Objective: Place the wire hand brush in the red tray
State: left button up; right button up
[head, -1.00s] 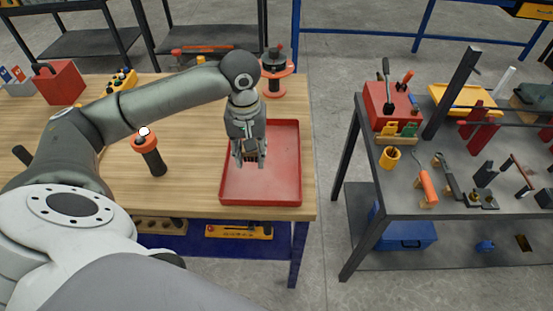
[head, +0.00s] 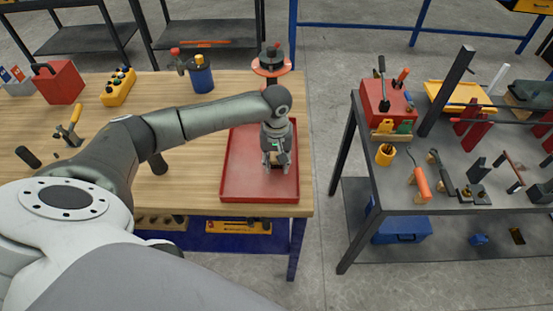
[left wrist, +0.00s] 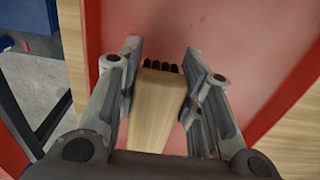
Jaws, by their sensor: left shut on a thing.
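The red tray (head: 238,178) lies on the front right part of the wooden workbench. My left gripper (head: 277,166) points down over the right half of the tray. In the left wrist view my left gripper (left wrist: 163,62) is shut on the wire hand brush (left wrist: 157,108). The brush shows a pale wooden body with dark bristles at its far end. The red tray floor (left wrist: 225,35) is behind it. I cannot tell whether the brush touches the tray. The brush is mostly hidden by the fingers in the head view. My right gripper is not in view.
A black and orange spool-like object (head: 272,66) stands just behind the tray. A blue cup (head: 200,78) with tools, a yellow block (head: 118,88) and a red box (head: 58,82) stand farther left. A grey tool table (head: 450,190) is across a gap at right.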

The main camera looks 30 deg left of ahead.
pick_arm(q)
jog(key=shift+f, duration=0.15)
jog(key=shift+f, duration=0.3)
jog(key=o, duration=1)
jog(key=shift+o, duration=0.5)
jog(key=shift+r, duration=0.2)
notch_tip(320, 180, up, 12)
jog(key=b, duration=0.2)
jog(key=shift+r, duration=0.25)
